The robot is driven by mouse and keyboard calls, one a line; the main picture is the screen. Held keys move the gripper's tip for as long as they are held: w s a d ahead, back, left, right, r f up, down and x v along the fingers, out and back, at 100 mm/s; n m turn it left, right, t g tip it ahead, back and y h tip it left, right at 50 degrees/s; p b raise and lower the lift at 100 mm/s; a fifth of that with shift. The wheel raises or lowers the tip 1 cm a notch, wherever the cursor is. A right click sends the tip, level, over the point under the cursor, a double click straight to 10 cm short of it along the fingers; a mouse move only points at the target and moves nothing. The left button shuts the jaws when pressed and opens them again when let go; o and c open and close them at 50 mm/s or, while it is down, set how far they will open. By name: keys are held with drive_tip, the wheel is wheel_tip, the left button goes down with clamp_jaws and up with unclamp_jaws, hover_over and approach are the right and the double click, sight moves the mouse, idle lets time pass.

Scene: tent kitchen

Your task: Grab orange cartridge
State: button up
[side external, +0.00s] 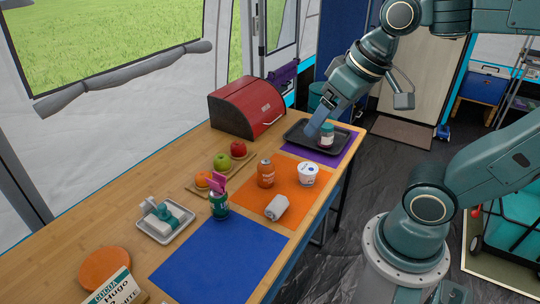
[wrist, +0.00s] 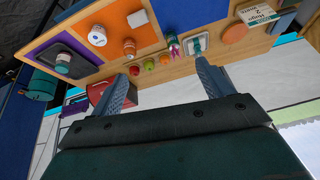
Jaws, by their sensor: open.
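The orange cartridge (side external: 265,174) stands upright on the orange mat (side external: 250,197), beside a white tub. It also shows small in the wrist view, as an orange shape (wrist: 129,47) near the mat's edge. My gripper (side external: 315,126) is over the dark tray at the far end of the table, beyond the cartridge and apart from it. In the wrist view my gripper (wrist: 162,70) has its two fingers spread wide with nothing between them up close.
A jar (side external: 326,134) stands in the dark tray (side external: 346,141) close to my gripper. Near the cartridge are a white tub (side external: 308,174), a grey roll (side external: 276,207), a green can (side external: 219,205) and fruit (side external: 222,161). A red bread box (side external: 247,107) stands behind. The blue mat (side external: 218,261) is clear.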

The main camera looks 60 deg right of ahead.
drive_tip(key=w+d+f+m+g, duration=0.15)
drive_tip(key=w+d+m, duration=0.3)
drive_tip(key=w, duration=0.55)
drive_tip(key=m+g, duration=0.4)
drive_tip(key=m, duration=0.9)
hover_over(267, 160)
drive_tip(key=f, duration=2.2)
drive_tip(key=shift+s+a+f, duration=0.1)
drive_tip(key=shift+a+f, duration=0.05)
drive_tip(key=shift+a, duration=0.2)
drive_tip(key=shift+d+f, duration=0.2)
drive_tip(key=shift+f, duration=4.45)
drive_tip(key=shift+f, duration=0.1)
